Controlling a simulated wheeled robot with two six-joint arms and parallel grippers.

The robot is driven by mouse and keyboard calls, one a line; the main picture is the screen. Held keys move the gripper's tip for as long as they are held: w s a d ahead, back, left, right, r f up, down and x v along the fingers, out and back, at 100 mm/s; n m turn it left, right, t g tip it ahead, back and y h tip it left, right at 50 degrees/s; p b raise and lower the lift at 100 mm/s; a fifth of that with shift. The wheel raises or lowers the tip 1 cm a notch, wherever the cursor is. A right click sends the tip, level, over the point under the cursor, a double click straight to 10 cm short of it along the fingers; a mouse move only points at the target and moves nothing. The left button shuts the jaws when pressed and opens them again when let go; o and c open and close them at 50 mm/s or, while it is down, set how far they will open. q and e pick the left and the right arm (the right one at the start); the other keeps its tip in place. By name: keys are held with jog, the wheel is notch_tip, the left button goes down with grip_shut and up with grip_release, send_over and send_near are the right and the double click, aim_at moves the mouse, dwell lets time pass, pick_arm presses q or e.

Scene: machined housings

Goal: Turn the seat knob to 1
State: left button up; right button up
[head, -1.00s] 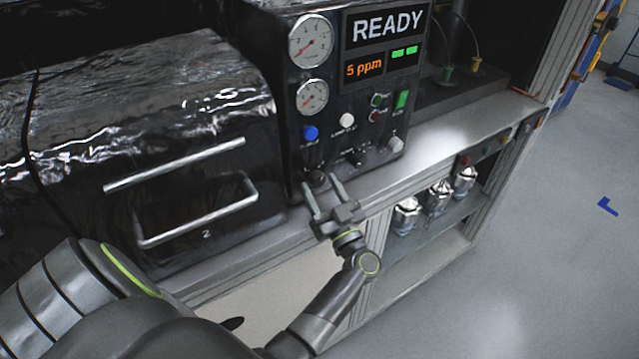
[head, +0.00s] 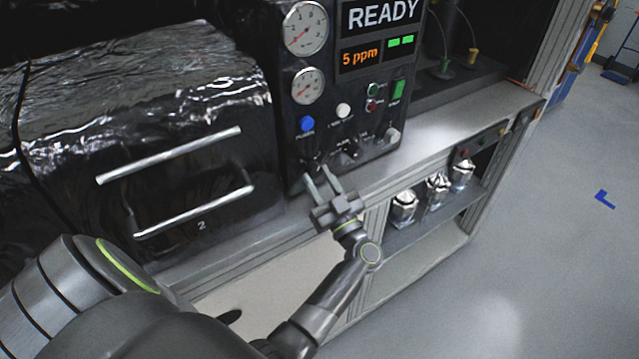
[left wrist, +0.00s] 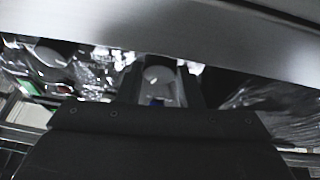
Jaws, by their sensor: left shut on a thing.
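The black control panel (head: 365,100) stands on the bench, with a row of small knobs along its lower part. Their labels are too blurred to read. My left gripper (head: 316,174) is at the panel's lower left, its fingers pointing at the panel and shut on the knob there. That knob (left wrist: 157,76) shows as a round grey face between the fingers in the left wrist view; in the head view the fingertips largely hide it. Its pointer setting cannot be read. A middle knob (head: 347,148) and a pale right knob (head: 392,136) stand free. My right gripper is out of view.
Two gauges, a blue button (head: 307,123), a white button (head: 343,110) and a READY display (head: 383,14) are on the panel. A shiny dark housing with handles (head: 195,205) stands close at left. Several metal parts (head: 404,205) sit on the shelf below.

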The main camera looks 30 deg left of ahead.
pick_arm(q)
jog(key=n+g+b, duration=0.1)
jog(key=n+b, duration=0.1)
jog(key=n, duration=0.1)
jog(key=n+g+y+b, duration=0.1)
jog(key=n+g+b, duration=0.1)
jog(key=n, duration=0.1)
jog(key=n+g+b, duration=0.1)
jog(key=n+g, duration=0.1)
jog(key=n, duration=0.1)
jog(key=shift+w+d+f+b, duration=0.1)
jog(key=shift+w+f+b, duration=0.1)
jog(key=shift+w+b, duration=0.15)
jog(key=n+g+b, duration=0.1)
jog(key=n, duration=0.1)
jog(key=n+g+b, duration=0.1)
jog(key=n+b, duration=0.1)
jog(key=shift+w+r+n, duration=0.1)
jog(key=shift+r+n, duration=0.1)
jog(key=shift+n, duration=0.2)
jog(key=shift+r+n+g+b, duration=0.1)
jog(key=shift+n+g+b, duration=0.3)
jog(key=shift+n, duration=0.2)
jog(key=o, duration=1)
jog(key=shift+c, duration=0.2)
jog(key=shift+d, duration=0.1)
